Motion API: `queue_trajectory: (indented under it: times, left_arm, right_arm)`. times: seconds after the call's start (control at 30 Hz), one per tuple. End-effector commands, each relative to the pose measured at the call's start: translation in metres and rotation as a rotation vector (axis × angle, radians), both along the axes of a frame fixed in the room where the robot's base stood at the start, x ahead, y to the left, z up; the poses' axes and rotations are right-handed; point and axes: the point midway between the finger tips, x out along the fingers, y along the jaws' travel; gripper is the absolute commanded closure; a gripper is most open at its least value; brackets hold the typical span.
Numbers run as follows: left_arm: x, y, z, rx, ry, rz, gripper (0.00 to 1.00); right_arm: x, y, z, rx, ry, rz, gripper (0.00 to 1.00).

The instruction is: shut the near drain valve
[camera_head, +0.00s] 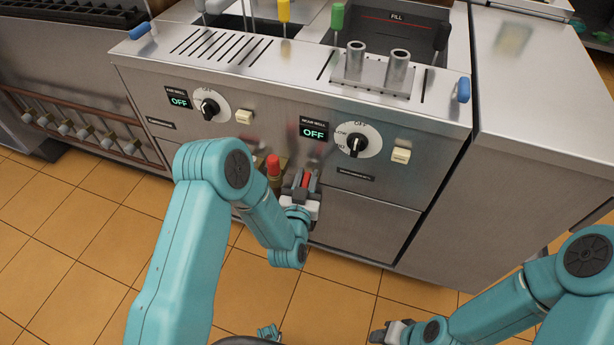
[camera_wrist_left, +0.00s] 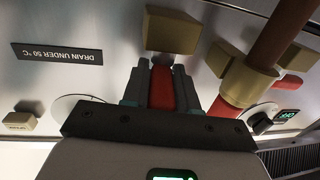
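The near drain valve has a brass body (camera_wrist_left: 172,30) and a red lever (camera_wrist_left: 162,85), below the NEAR WELL control on the steel front. In the head view the red lever (camera_head: 306,180) shows between the fingers of my left gripper (camera_head: 303,183). In the left wrist view the fingers of my left gripper (camera_wrist_left: 161,90) lie close on both sides of the lever and look shut on it. The valve body is mostly hidden behind the gripper in the head view. My right gripper (camera_head: 388,333) is low at the bottom, away from the unit; its fingers are unclear.
A second red valve handle (camera_head: 274,165) stands just left of my left gripper. The wrist view shows its brass body (camera_wrist_left: 242,80) and a brown pipe (camera_wrist_left: 284,32) close by. A NEAR WELL knob (camera_head: 357,143) and display (camera_head: 313,132) reading OFF are above. Tiled floor is clear in front.

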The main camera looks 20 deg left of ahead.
Motion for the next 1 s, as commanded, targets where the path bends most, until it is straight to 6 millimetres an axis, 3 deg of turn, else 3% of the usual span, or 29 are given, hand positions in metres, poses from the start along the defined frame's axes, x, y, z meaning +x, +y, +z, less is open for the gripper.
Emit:
queue_trajectory:
  times: [0.47, 1.0]
  left_arm:
    - [0.004, -0.003, -0.001, -0.001, -0.002, 0.075, 1.00]
    - [0.009, -0.013, -0.003, -0.005, -0.005, 0.537, 1.00]
  right_arm:
    - [0.000, 0.000, -0.007, 0.000, 0.000, 0.000, 0.57]
    - [0.000, 0.000, -0.043, 0.000, 0.000, 0.000, 0.57]
